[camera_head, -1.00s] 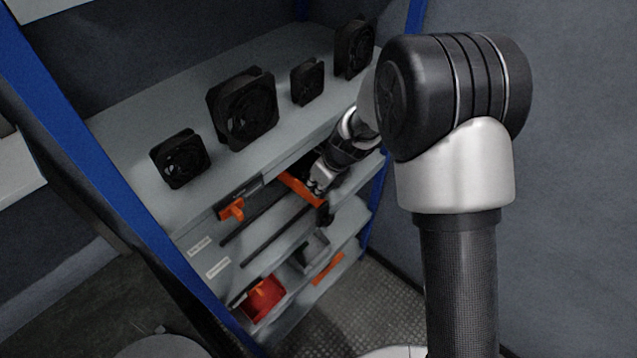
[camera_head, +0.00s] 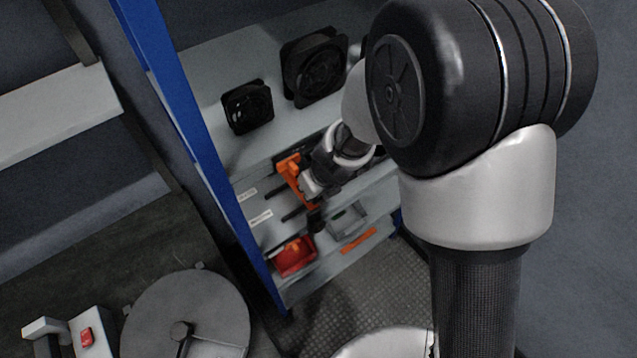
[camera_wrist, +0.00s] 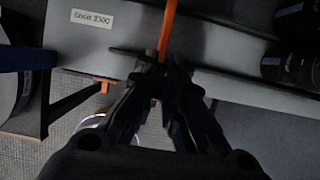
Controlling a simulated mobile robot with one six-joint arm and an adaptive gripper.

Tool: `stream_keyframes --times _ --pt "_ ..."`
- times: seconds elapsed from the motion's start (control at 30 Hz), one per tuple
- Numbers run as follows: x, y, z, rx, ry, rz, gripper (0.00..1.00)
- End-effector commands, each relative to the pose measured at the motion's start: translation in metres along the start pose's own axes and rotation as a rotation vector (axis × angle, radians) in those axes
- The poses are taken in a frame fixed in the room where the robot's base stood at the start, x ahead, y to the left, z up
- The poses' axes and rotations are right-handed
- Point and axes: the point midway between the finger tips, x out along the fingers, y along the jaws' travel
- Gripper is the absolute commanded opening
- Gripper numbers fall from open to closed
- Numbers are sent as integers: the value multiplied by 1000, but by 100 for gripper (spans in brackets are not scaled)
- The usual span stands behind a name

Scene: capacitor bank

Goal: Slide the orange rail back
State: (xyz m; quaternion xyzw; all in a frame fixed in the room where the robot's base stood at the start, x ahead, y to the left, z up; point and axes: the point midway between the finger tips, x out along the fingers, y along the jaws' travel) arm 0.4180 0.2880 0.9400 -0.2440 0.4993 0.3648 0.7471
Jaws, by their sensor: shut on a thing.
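The orange rail (camera_wrist: 168,32) runs up from between my gripper's fingers in the wrist view. In the head view, the orange at the shelf front (camera_head: 291,172) lies close beside my gripper (camera_head: 310,190). The rail and the orange bracket near it overlap there and are hard to tell apart. My gripper (camera_wrist: 165,72) also shows in the wrist view, with its dark fingers closed around the rail's near end. The exact contact is partly hidden by the fingers.
Black fans (camera_head: 247,106) stand on the top shelf. A red bin (camera_head: 295,257) and a grey bin (camera_head: 348,222) sit on lower shelves. A blue post (camera_head: 185,120) bounds the rack at left. A round grey object (camera_head: 190,305) stands on the floor.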

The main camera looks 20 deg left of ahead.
Motion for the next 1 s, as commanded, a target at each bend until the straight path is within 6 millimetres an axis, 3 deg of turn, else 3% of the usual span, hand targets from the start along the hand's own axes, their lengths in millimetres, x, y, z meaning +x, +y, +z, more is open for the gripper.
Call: stream_keyframes --times 0.27,0.3,0.57,1.0 --pt "0 0 0 0 0 0 0" --pt "0 0 0 0 0 0 12" --pt "0 0 0 0 0 0 29" --pt "0 0 0 0 0 0 30"
